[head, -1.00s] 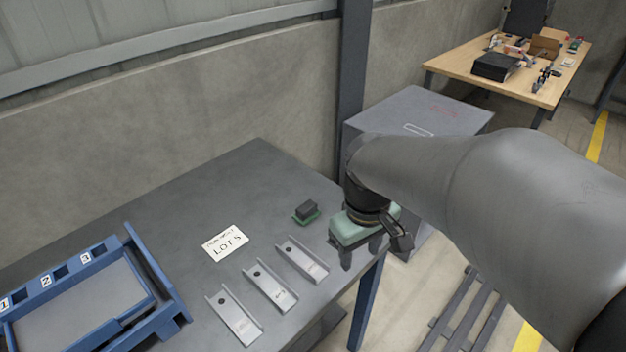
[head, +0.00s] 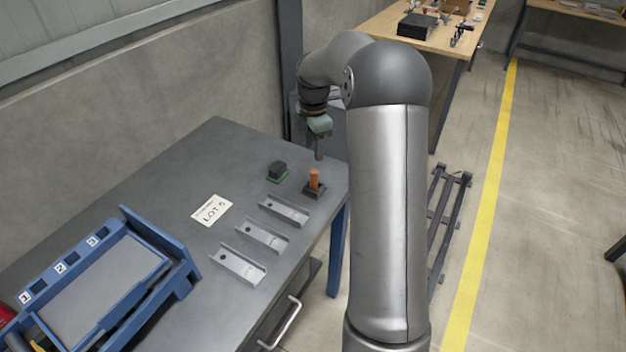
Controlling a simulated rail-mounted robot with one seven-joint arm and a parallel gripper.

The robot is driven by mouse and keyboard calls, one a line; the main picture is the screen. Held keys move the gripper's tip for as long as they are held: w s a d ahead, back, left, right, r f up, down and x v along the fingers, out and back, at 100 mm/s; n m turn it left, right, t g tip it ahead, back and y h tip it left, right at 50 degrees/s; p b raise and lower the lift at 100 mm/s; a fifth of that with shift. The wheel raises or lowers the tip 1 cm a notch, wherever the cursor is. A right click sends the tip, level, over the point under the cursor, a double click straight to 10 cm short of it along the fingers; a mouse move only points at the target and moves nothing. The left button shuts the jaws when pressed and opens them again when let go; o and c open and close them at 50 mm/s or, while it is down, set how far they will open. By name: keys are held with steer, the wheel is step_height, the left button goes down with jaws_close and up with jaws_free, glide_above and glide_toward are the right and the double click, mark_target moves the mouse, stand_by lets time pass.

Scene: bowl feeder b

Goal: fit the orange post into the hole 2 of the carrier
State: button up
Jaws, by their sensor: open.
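The orange post (head: 314,179) stands upright in a small dark base (head: 314,191) near the right edge of the grey table. My gripper (head: 319,157) is above and slightly behind the post, pointing down, apart from it and holding nothing that I can see. Its fingers are small and overlap in this view. The blue carrier (head: 152,243) sits at the left of the table. Its back rail bears the labels 1, 2 and 3, each beside a dark square hole; hole 2 (head: 73,257) is the middle one and looks empty.
A dark block on a green base (head: 278,171) stands just left of the post. Several grey metal channels (head: 262,235) lie in front. A LOT 5 card (head: 212,210) lies flat between them and the carrier. The table's back middle (head: 170,175) is clear.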

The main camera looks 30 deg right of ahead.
mark_target(314, 172)
step_height(314, 172, down, 5)
steer(key=shift+r+p, duration=0.1)
steer(key=shift+p, duration=0.25)
steer(key=shift+s+d+f+p, duration=0.1)
steer(key=shift+f+p, duration=0.4)
steer(key=shift+f, duration=0.9)
steer(key=shift+s+f+p, duration=0.1)
steer(key=shift+f+p, duration=0.35)
steer(key=shift+f, duration=0.9)
steer(key=shift+w, duration=0.1)
jaws_close()
